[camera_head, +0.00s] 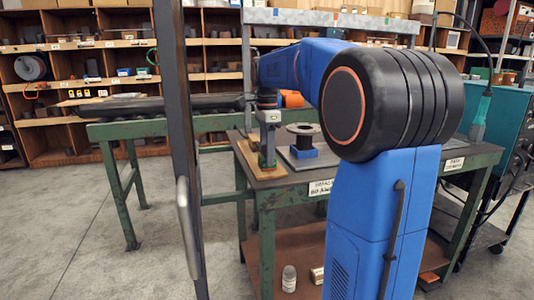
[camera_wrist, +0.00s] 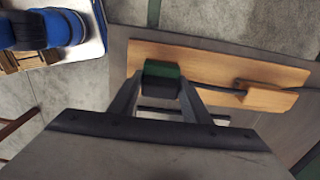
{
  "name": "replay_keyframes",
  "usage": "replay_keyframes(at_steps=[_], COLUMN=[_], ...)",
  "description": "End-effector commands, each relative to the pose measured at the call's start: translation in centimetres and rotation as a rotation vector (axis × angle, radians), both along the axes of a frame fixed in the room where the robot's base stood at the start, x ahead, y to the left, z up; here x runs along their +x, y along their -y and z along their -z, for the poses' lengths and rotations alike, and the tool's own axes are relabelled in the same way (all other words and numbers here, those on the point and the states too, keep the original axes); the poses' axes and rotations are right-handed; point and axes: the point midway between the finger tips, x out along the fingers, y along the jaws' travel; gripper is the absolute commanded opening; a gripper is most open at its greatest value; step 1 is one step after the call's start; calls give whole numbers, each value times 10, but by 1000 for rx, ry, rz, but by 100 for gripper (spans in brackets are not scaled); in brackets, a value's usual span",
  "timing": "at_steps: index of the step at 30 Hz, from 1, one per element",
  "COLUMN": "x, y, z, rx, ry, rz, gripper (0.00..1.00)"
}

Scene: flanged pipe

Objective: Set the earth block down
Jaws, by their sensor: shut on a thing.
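My gripper (camera_wrist: 160,88) is shut on a small block with a green top and a dark lower face, which I take to be the earth block (camera_wrist: 162,70). One finger lies on each side of it. In the wrist view the block overlaps a long wooden board (camera_wrist: 215,67). Whether it touches the board cannot be told. A dark cable or rod runs from near the block to a small wooden block on the board (camera_wrist: 268,94). In the head view my gripper (camera_head: 267,152) points down over the bench by the wooden board (camera_head: 246,160); the held block is not clear there.
A flanged piece (camera_head: 303,131) stands on the bench beside my gripper, with a blue part (camera_head: 304,152) under it. The green-framed bench (camera_head: 270,186) has labels on its front edge. A dark pipe (camera_head: 150,107) lies on a green stand at left. Shelves line the back.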

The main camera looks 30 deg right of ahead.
Motion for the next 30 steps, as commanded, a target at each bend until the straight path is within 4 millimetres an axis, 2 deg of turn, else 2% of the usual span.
replay_keyframes(at_steps=[8,9,11,23,26,30], x=[0,0,0,1,1,1], y=[0,0,0,0,0,0], z=[1,2,2,-4,-14,-40], rx=[0,0,0,-1,-1,-1], ry=[1,0,0,2,2,5], rz=[0,0,0,0,0,0], gripper=[0,48,62,62,62,62])
